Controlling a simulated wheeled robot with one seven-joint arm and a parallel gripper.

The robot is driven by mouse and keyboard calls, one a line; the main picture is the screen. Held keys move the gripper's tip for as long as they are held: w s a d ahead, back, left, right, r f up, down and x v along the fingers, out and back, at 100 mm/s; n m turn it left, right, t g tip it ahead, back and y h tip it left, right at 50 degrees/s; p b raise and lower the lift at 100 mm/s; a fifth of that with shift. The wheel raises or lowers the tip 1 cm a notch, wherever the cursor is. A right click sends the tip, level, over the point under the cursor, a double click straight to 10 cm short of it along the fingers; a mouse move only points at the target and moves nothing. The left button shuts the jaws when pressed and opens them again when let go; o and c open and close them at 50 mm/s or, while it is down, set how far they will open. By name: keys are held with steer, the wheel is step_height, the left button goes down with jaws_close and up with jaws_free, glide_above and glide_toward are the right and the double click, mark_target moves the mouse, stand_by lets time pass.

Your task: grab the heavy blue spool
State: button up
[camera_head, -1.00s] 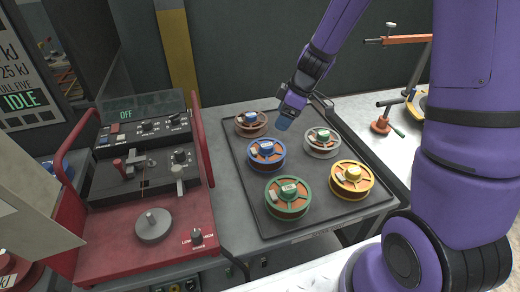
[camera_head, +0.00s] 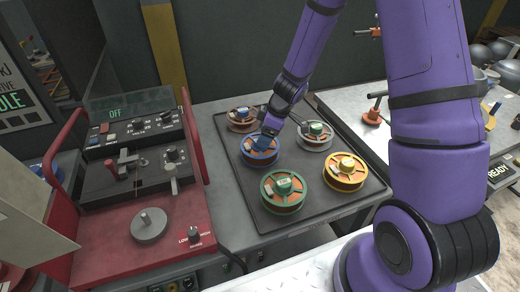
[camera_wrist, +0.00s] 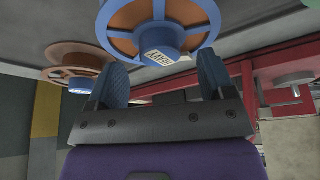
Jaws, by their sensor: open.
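A brown spool (camera_head: 241,121), grey spool (camera_head: 316,137), green spool (camera_head: 283,195) and yellow spool (camera_head: 345,173) share the tray close by. A red machine (camera_head: 150,205) reading "OFF" stands at the left. A white bench lies beyond the tray at right.

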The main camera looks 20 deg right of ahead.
steer(key=shift+x, duration=1.2)
steer(key=shift+c, duration=0.2)
steer(key=shift+r, duration=0.1)
jaws_close()
